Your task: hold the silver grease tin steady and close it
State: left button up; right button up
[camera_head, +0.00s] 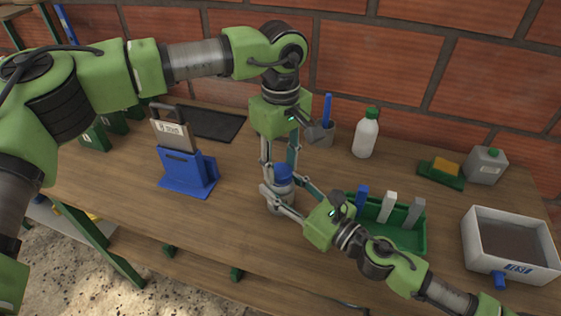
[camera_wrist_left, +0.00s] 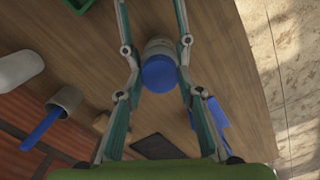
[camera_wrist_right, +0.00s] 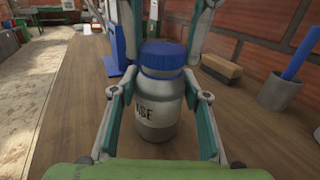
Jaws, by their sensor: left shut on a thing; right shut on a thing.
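The silver grease tin (camera_head: 281,197) stands upright on the wooden bench, its blue lid (camera_head: 284,172) on top. In the right wrist view the tin (camera_wrist_right: 160,108) shows part of a dark label, and the lid (camera_wrist_right: 163,57) sits level on its mouth; I cannot tell how tight. My left gripper (camera_head: 281,166) comes down from above and is shut on the lid. In the left wrist view the lid (camera_wrist_left: 159,73) is between its fingers. My right gripper (camera_head: 285,203) comes from the lower right and is shut on the tin's body, one finger on each side.
A blue stand (camera_head: 187,174) is left of the tin. A green tray (camera_head: 405,236) with upright pieces is close on the right. Behind are a cup with a blue handle (camera_head: 321,133) and a white bottle (camera_head: 366,136). A white basin (camera_head: 482,263) stands far right.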

pick_arm(q)
jog(key=shift+f, duration=0.1)
jog(key=m, duration=0.8)
jog(key=shift+m, duration=0.4)
jog(key=m, duration=1)
jog(key=shift+m, duration=0.4)
jog(key=o, duration=0.7)
jog(key=shift+c, duration=0.2)
